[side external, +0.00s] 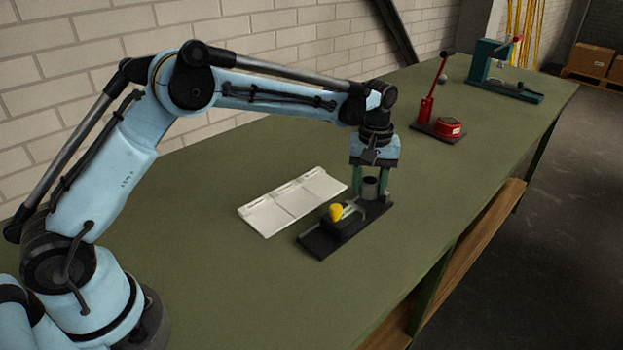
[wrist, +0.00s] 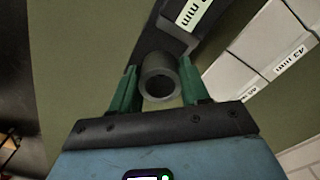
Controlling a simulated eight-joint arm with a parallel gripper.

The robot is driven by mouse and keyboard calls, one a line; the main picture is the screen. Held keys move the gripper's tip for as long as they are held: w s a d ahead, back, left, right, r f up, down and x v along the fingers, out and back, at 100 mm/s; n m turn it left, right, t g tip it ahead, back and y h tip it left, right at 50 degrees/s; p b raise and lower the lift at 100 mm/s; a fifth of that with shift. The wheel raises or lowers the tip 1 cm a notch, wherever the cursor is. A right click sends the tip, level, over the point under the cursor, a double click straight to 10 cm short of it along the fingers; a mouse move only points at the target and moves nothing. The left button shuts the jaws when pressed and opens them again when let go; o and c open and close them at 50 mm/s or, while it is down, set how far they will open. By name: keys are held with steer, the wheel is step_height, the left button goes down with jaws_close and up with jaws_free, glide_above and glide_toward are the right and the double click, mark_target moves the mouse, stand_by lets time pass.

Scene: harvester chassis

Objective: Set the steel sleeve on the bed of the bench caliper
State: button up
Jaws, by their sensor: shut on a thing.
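The steel sleeve (side external: 370,188) is a short grey tube, upright between the green fingers of my gripper (side external: 371,184). My gripper is shut on it, one finger on each side. In the wrist view the sleeve (wrist: 156,61) shows its open bore, between the fingertips of my gripper (wrist: 158,78). The bench caliper (side external: 318,243) is a black bar with a yellow knob. The sleeve is at the caliper's far right end, over or on its bed; I cannot tell whether its bottom touches. The caliper's dark body (wrist: 167,42) and an "mm" label show behind the sleeve in the wrist view.
A white panel board (side external: 290,203) lies left of the caliper; its mm labels show in the wrist view (wrist: 272,48). A red lever press (side external: 428,110) and a green bench device (side external: 490,68) stand farther back. The green bench (side external: 200,270) is clear in front.

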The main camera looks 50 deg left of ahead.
mark_target(368, 194)
steer(key=shift+f, duration=0.25)
steer(key=shift+f, duration=0.35)
steer(key=shift+f, duration=1.05)
stand_by(0.9)
steer(key=o, duration=1.3)
step_height(368, 194, up, 12)
steer(key=shift+r, duration=0.1)
